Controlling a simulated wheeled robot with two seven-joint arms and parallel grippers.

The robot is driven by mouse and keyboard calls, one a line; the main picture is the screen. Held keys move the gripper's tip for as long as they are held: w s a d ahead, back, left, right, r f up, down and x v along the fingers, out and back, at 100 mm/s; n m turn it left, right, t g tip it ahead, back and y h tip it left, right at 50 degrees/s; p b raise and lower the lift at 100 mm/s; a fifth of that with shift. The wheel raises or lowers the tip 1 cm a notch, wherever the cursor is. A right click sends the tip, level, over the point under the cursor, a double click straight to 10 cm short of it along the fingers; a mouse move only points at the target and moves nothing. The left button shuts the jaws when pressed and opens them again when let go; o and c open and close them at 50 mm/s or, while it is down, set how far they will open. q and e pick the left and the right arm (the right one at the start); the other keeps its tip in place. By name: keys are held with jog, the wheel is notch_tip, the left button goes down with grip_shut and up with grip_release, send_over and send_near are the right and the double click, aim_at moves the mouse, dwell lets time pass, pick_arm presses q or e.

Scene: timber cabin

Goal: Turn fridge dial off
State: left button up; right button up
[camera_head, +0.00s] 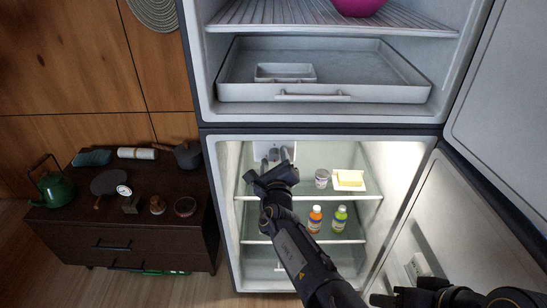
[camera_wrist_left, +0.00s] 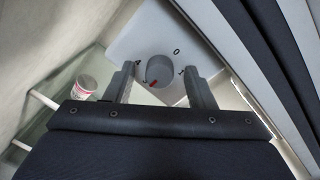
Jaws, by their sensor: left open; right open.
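The fridge dial (camera_wrist_left: 159,69) is a round grey knob on a white panel (camera_wrist_left: 140,38), seen in the left wrist view. Its red mark is at the lower side, away from the "0" printed at the upper right. In the head view the panel (camera_head: 262,146) is on the back wall of the lower compartment, partly hidden by my gripper. My left gripper (camera_head: 270,161) reaches into that compartment. Its open fingers (camera_wrist_left: 159,73) stand on either side of the knob; contact cannot be told. My right gripper (camera_head: 388,298) is at the bottom right, partly in view, away from the dial.
The fridge door (camera_head: 415,215) stands open at the right. Glass shelves hold a jar (camera_head: 321,178), butter on a plate (camera_head: 350,178), an orange bottle (camera_head: 315,219) and a green-capped bottle (camera_head: 340,219). A dark cabinet (camera_head: 120,240) with kitchenware stands at the left.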

pick_arm(q)
jog(key=c, duration=1)
jog(key=shift+o, duration=0.2)
